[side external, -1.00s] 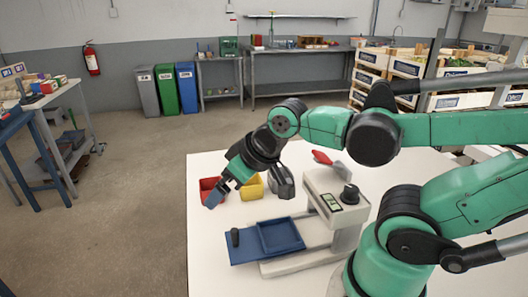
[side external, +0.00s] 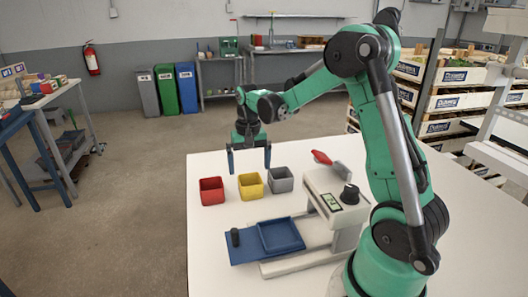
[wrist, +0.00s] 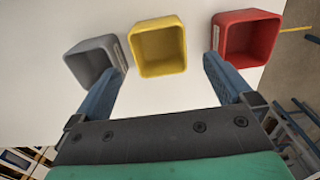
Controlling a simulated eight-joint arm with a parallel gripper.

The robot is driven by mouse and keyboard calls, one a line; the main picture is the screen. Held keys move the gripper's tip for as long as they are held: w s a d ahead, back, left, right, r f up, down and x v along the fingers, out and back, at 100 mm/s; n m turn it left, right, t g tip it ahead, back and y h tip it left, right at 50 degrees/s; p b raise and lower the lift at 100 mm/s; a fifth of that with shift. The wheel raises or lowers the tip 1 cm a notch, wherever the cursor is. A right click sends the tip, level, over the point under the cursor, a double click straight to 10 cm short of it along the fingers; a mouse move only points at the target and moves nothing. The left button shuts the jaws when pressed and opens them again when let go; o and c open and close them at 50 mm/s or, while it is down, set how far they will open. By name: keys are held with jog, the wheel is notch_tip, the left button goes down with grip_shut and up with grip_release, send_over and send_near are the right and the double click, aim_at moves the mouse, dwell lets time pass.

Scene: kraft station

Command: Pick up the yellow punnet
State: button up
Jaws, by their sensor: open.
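The yellow punnet (side external: 251,187) is a small open square tub standing upright on the white table, between a red punnet (side external: 211,191) on its left and a grey punnet (side external: 281,180) on its right. My gripper (side external: 249,172) is open, pointing down behind and above the yellow punnet, with blue fingers apart and nothing between them. In the wrist view the yellow punnet (wrist: 158,46) lies ahead of the gap between my fingertips (wrist: 160,70), with the grey punnet (wrist: 96,58) to the left and the red punnet (wrist: 246,38) to the right. The yellow punnet looks empty.
A sealing machine (side external: 335,205) with a blue tray (side external: 281,236) stands in front of the punnets. A red-handled tool (side external: 322,157) lies behind it. The white table (side external: 212,245) is bare at the front left. Stacked crates (side external: 445,75) stand at the right back.

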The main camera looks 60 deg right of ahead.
aim_at(250, 181)
jog(key=shift+f, duration=2.75)
jog(key=shift+c, duration=0.2)
jog(key=c, duration=1.1)
